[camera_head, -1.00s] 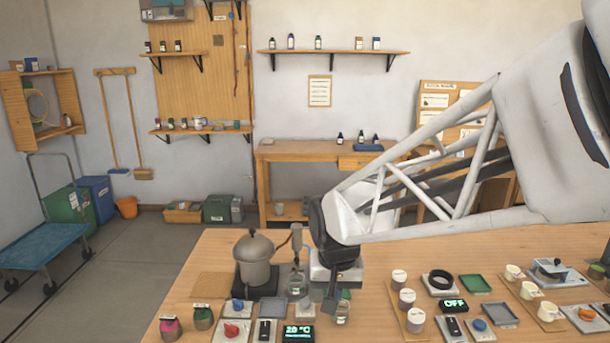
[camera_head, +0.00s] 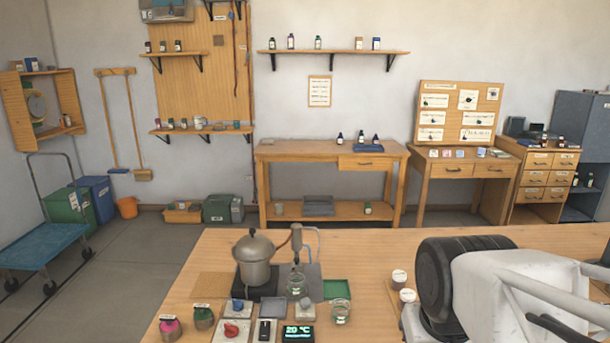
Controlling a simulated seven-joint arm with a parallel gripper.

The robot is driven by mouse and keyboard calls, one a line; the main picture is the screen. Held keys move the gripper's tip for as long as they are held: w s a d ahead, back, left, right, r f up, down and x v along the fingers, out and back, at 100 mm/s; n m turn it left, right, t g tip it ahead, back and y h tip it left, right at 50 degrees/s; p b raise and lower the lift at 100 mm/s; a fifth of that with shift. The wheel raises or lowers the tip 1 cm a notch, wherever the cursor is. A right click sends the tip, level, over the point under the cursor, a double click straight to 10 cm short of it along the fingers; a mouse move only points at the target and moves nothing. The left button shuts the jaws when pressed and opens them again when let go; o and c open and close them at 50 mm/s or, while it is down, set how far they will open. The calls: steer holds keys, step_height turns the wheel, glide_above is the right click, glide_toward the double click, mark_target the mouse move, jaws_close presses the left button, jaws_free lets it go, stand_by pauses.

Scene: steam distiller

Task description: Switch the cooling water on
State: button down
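The steam distiller stands at the front middle of the wooden bench: a grey lidded pot (camera_head: 255,262) on a dark base, with an upright condenser (camera_head: 296,243) and thin blue tubing (camera_head: 318,240) to its right. A glass jar (camera_head: 296,285) stands below the condenser. In front are a blue knob (camera_head: 237,306), a red knob (camera_head: 231,330), a black rocker switch (camera_head: 264,330) and a display (camera_head: 299,334) reading 20 °C. I cannot tell the cooling water's state. My arm is at the lower right, away from the distiller. My gripper's fingers do not show.
A second glass jar (camera_head: 341,311), a green tray (camera_head: 337,289) and a grey tray (camera_head: 272,308) lie near the distiller. Jars with pink (camera_head: 169,327) and green (camera_head: 203,317) contents stand at left. White-lidded jars (camera_head: 399,277) are beside my arm, which covers the right of the bench.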

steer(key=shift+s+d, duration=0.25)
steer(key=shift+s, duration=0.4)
